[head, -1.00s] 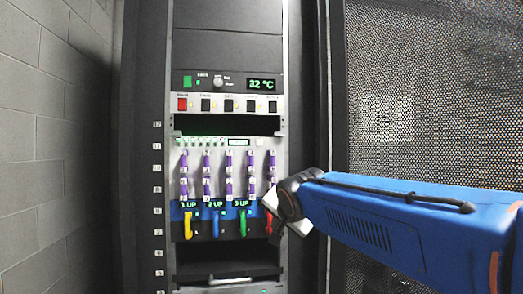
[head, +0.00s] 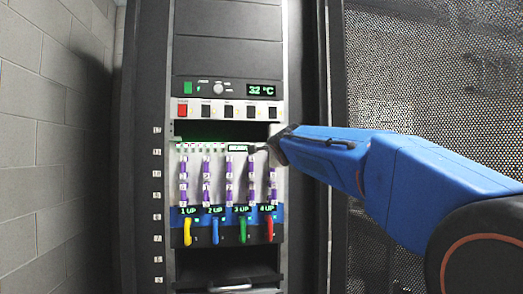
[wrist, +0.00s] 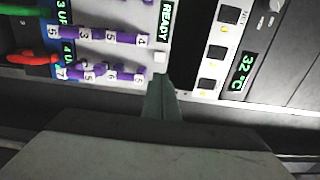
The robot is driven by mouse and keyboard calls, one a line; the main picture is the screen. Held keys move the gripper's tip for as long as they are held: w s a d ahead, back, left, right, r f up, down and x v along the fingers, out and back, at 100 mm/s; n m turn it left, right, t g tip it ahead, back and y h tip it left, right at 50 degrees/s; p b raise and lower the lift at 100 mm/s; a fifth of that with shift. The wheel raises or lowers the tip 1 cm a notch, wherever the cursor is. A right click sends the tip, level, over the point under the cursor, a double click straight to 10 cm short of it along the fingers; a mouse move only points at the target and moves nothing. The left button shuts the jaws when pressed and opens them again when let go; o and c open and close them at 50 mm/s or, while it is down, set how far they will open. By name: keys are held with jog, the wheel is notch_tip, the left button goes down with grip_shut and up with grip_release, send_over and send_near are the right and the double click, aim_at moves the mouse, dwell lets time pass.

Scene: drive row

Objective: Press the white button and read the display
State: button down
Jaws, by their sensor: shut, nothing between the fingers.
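The display also shows in the head view (head: 238,148), too blurred there to read. My gripper (wrist: 160,79) is shut and empty, its fingertips just short of the button in the wrist picture. I cannot tell whether they touch it. In the head view my gripper (head: 263,148) is at the right end of the display, and the button is not clearly visible there.
Below are purple labelled cables (head: 207,182) and coloured plugs (head: 214,230) under displays 1 UP to 4 UP. Above are a row of switches (head: 228,110) and a 32 °C display (head: 262,90). A perforated door (head: 430,70) stands at right.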

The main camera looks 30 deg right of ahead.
jog(key=x, duration=1.4)
jog(key=shift+f, duration=0.15)
